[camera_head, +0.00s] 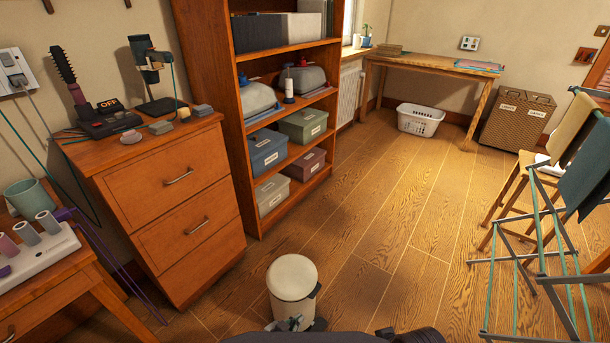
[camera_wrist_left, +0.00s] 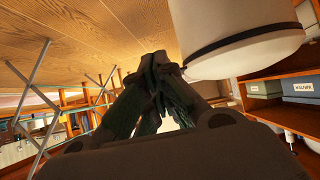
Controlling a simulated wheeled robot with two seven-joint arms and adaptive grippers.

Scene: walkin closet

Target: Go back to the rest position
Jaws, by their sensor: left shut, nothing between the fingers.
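A wooden drawer cabinet (camera_head: 165,200) and a bookcase (camera_head: 215,110) stand on the left. A grey drying rack (camera_head: 540,255) is at the right. A white laundry basket (camera_head: 420,119) stands far back. The wooden floor (camera_head: 390,220) in the middle is clear.

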